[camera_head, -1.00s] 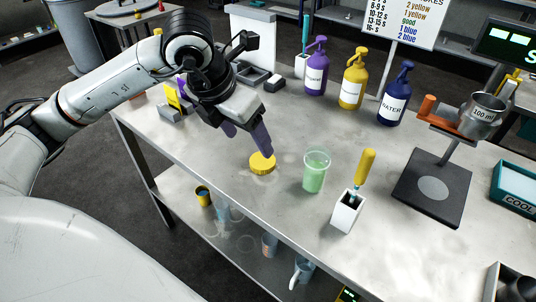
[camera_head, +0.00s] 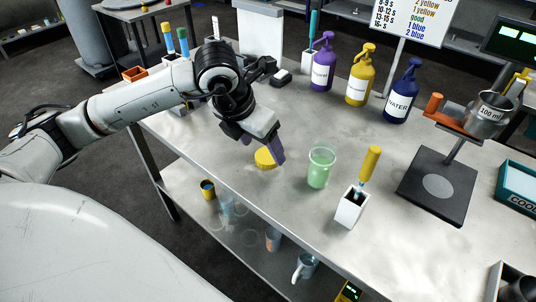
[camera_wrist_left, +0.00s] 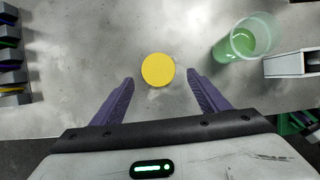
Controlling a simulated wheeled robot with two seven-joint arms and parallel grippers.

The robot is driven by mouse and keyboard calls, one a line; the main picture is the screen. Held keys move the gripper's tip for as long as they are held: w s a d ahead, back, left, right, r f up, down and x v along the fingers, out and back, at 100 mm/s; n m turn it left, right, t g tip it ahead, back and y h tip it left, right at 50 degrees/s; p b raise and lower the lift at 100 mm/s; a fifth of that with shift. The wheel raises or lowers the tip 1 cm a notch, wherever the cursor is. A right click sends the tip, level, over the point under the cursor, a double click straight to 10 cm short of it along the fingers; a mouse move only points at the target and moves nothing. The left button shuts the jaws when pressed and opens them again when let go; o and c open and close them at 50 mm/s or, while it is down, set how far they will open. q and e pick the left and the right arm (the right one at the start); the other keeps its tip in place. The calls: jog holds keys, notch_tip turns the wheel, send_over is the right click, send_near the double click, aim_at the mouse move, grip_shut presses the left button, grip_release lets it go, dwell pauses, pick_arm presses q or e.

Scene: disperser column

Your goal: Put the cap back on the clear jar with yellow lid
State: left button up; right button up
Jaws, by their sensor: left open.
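The yellow cap (camera_head: 265,158) lies flat on the grey table, partly behind a finger in the head view. In the left wrist view the cap (camera_wrist_left: 158,70) sits between and just beyond the fingertips, touching neither. My left gripper (camera_head: 264,153) is open and empty, pointing down over the cap; its purple fingers (camera_wrist_left: 160,80) are spread on both sides. The clear jar (camera_head: 319,168) stands upright and uncapped to the right of the cap, with green contents. It also shows in the left wrist view (camera_wrist_left: 245,42). My right gripper is not in view.
A white holder (camera_head: 349,208) with a yellow-handled tool stands right of the jar. Purple (camera_head: 323,70), yellow (camera_head: 358,82) and blue (camera_head: 400,98) pump bottles stand behind. A dark stand (camera_head: 436,188) is at right. The table's front edge is close to the cap.

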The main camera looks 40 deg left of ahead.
aim_at(267, 155)
pick_arm(q)
jog(key=x, duration=0.4)
jog(key=shift+w+a, duration=0.1)
jog(key=shift+w, duration=0.05)
jog(key=shift+r, duration=0.1)
jog(key=c, duration=1)
